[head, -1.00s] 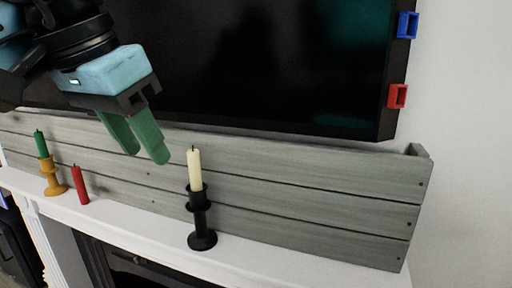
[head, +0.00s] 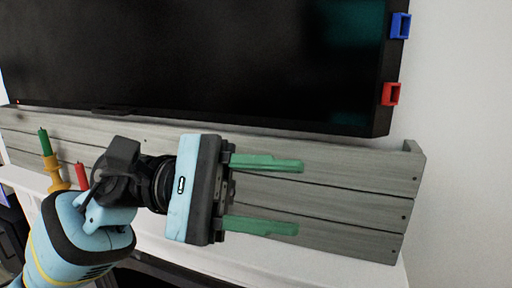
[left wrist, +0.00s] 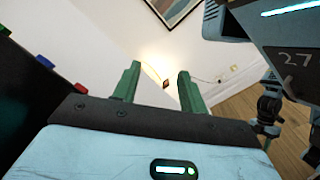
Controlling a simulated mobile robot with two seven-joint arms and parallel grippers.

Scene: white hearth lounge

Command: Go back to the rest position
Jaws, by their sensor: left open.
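My left gripper (head: 300,196) is open and empty in front of the grey slatted board, its two green fingers spread and pointing right. Its fingers also show in the left wrist view (left wrist: 158,88), with nothing between them. A green candle (head: 45,142) stands in a yellow holder (head: 54,172) at the left of the mantel. A red candle (head: 82,176) stands beside it, partly hidden by my left arm. The black holder with the cream candle is not visible now; my gripper covers that spot.
The white mantel (head: 350,270) runs below the grey board (head: 370,185). A large black screen (head: 200,60) hangs above it. A blue block (head: 400,26) and a red block (head: 391,94) are on its right edge. Bare wall lies to the right.

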